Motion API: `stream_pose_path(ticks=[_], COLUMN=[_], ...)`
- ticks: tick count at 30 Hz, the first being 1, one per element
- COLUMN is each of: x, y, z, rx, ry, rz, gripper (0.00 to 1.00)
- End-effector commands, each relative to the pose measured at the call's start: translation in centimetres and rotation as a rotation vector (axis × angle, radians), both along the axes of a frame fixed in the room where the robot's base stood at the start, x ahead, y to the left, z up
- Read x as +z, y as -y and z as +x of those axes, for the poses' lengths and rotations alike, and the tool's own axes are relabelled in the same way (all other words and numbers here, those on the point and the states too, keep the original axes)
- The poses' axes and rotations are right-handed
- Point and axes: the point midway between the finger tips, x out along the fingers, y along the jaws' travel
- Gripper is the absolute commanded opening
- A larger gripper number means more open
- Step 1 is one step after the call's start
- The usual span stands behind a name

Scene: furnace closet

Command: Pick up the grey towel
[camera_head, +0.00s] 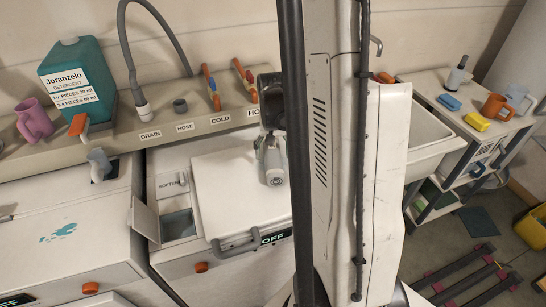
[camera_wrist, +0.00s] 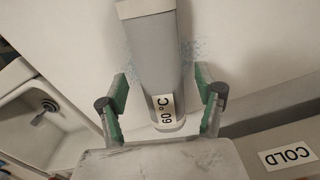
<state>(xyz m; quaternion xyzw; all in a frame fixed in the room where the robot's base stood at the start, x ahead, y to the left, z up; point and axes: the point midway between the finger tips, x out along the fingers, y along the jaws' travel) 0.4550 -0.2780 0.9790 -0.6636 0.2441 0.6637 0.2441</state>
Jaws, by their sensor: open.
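I cannot identify the grey towel with certainty in either view. A flat dark grey piece (camera_head: 478,222) lies on the floor at the right in the head view; I cannot tell whether it is cloth or a mat. My gripper (camera_wrist: 162,115), with green fingers, is open. In the head view my gripper (camera_head: 271,160) hangs over the white machine lid, partly hidden by my column. A grey bar-like thing labelled "60 °C" (camera_wrist: 158,70) shows between the fingers in the wrist view, with a gap on both sides.
A white lid (camera_head: 235,195) lies below my gripper. A shelf with an orange mug (camera_head: 494,106) and a yellow sponge (camera_head: 477,121) is at right. A dark slatted rack (camera_head: 465,275) lies on the floor.

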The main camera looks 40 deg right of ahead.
Motion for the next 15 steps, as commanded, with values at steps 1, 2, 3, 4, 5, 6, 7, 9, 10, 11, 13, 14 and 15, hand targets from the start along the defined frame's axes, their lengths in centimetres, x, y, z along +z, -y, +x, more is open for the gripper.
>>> stream_pose_path(ticks=[1,2,3,4,5,6,7,9,10,11,13,14,15], x=[-0.5,-0.8,-1.0,-1.2,-1.3,-1.5,-1.5,-1.6,-1.6,-1.6,-1.5,-1.5,-1.5], y=[0.0,0.0,0.0,0.0,0.0,0.0,0.0,0.0,0.0,0.0,0.0,0.0,0.0], z=[0.0,0.0,0.0,0.0,0.0,0.0,0.0,0.0,0.0,0.0,0.0,0.0,0.0], rx=[0.0,0.0,0.0,0.0,0.0,0.0,0.0,0.0,0.0,0.0,0.0,0.0,0.0], ry=[0.0,0.0,0.0,0.0,0.0,0.0,0.0,0.0,0.0,0.0,0.0,0.0,0.0], rz=[0.0,0.0,0.0,0.0,0.0,0.0,0.0,0.0,0.0,0.0,0.0,0.0,0.0], gripper=[0.67,0.67,0.67,0.67,0.67,0.67,0.67,0.67,0.67,0.67,0.67,0.65,0.6])
